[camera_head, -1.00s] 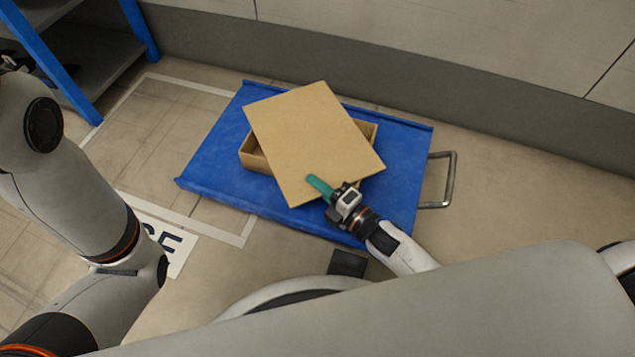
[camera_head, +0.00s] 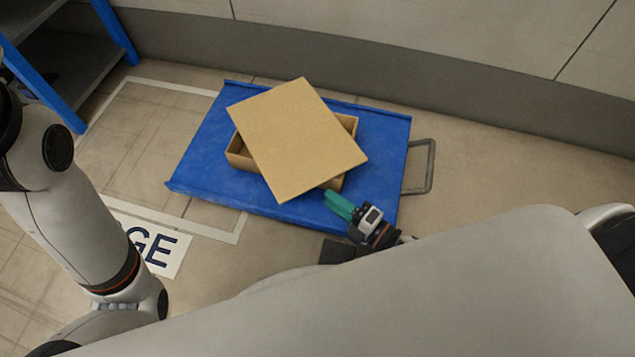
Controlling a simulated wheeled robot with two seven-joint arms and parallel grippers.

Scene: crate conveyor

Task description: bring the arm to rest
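My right gripper (camera_head: 341,206), with green fingers, is over the front right part of the blue cart top (camera_head: 205,163). It is clear of the tan board (camera_head: 297,138), and I cannot tell how far apart its fingers are. The board lies askew on an open brown crate (camera_head: 238,155), covering most of it. My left arm (camera_head: 75,220) is at the left edge of the view, and its gripper is out of the picture.
The cart has a grey metal handle (camera_head: 431,167) on its right side. A blue-framed shelf (camera_head: 115,32) stands at the upper left. A white floor sign (camera_head: 157,246) with dark letters lies in front. A grey wall base (camera_head: 400,75) runs behind; the floor at right is clear.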

